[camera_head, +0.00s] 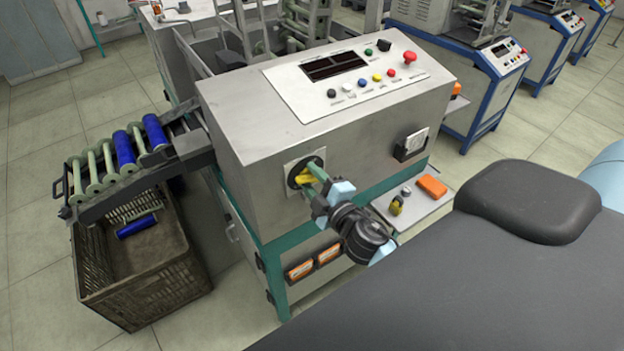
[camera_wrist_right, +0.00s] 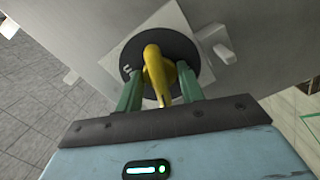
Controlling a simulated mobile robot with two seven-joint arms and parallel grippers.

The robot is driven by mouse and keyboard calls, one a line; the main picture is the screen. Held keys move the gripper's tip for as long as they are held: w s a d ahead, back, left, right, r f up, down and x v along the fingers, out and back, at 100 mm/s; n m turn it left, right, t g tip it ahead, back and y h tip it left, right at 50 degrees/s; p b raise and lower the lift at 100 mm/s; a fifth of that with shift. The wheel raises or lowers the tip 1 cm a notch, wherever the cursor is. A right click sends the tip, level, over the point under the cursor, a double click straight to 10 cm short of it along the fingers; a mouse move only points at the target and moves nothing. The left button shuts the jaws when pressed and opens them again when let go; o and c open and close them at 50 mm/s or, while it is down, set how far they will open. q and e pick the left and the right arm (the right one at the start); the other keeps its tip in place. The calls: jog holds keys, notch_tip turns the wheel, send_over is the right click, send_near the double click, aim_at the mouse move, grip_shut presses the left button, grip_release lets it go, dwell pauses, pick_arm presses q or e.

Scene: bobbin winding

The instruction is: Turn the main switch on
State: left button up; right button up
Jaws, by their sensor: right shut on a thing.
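The main switch (camera_head: 304,178) is a yellow handle on a round black disc, set on a pale square plate on the front face of the grey machine (camera_head: 240,112). In the right wrist view the yellow handle (camera_wrist_right: 155,65) stands nearly upright in the picture. My right gripper (camera_head: 312,181) is at the switch. Its green fingers (camera_wrist_right: 160,88) lie on either side of the handle, shut on it. The fingers hide part of the disc, and any on or off marking is too small to read. My left gripper is not in view.
The top panel (camera_head: 345,75) carries a dark display, coloured buttons and a red mushroom button (camera_head: 410,57). A bobbin chute (camera_head: 100,180) hangs over a brown crate (camera_head: 150,290) at left. A small shelf (camera_head: 418,208) with an orange box sits right of my gripper. Other machines stand behind.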

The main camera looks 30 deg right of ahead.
jog(key=m, duration=0.3)
jog(key=shift+r+m, duration=0.1)
jog(key=shift+m, duration=1)
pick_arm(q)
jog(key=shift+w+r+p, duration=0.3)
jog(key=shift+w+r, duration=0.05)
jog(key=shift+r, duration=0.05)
pick_arm(e)
jog(key=shift+m, duration=1)
